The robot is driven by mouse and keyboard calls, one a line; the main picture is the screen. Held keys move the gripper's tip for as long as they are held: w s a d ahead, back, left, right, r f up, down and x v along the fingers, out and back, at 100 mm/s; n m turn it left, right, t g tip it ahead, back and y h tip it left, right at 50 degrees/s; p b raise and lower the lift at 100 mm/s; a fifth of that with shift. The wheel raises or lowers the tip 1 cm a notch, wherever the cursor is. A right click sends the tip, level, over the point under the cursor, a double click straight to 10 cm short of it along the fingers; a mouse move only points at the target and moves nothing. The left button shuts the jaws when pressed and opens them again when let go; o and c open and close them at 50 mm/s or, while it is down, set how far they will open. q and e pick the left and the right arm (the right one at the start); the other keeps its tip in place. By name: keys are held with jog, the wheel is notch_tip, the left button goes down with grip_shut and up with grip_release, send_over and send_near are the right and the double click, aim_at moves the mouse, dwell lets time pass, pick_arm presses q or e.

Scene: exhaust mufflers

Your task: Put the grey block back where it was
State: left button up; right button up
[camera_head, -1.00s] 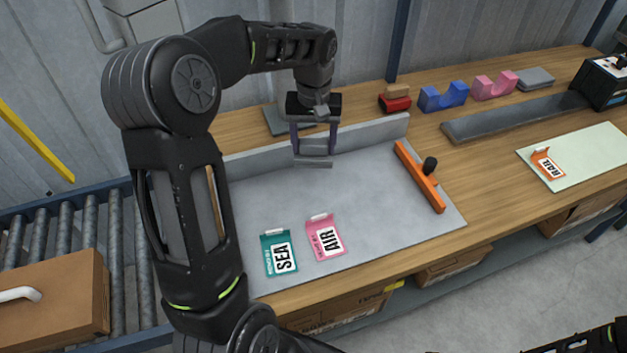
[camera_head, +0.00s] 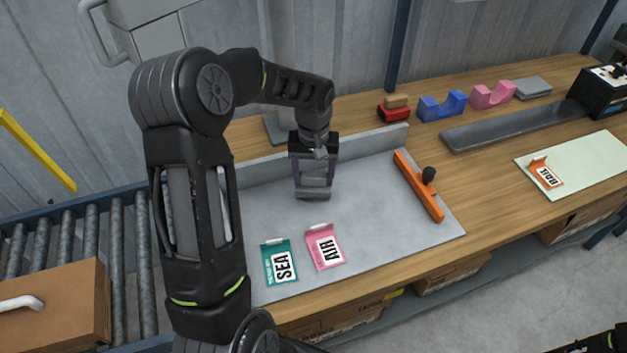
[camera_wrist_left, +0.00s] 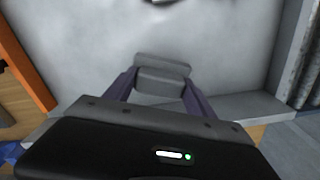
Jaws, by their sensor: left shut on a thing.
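My left gripper (camera_head: 313,186) is shut on a small grey block (camera_head: 313,195), over the grey plate (camera_head: 375,210) on the bench. The block also shows between the purple-grey fingers in the left wrist view (camera_wrist_left: 162,80). I cannot tell whether the block touches the plate. A teal SEA tag (camera_head: 279,263) and a pink AIR tag (camera_head: 324,247) lie in front of the gripper on the plate.
A raised wall (camera_head: 375,141) runs along the plate's back edge. An orange bar with a black knob (camera_head: 416,183) is at its right. Red (camera_head: 394,113), blue (camera_head: 441,106) and pink (camera_head: 493,95) cradles stand behind. The plate's middle right is clear.

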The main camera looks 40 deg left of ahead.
aim_at(313, 174)
pick_arm(q)
jog(key=shift+f, duration=1.25)
jog(key=shift+f, duration=0.1)
jog(key=o, duration=1.5)
jog(key=shift+c, duration=0.2)
notch_tip(313, 174, up, 12)
jog(key=shift+r+b, duration=0.1)
jog(key=shift+b, duration=0.45)
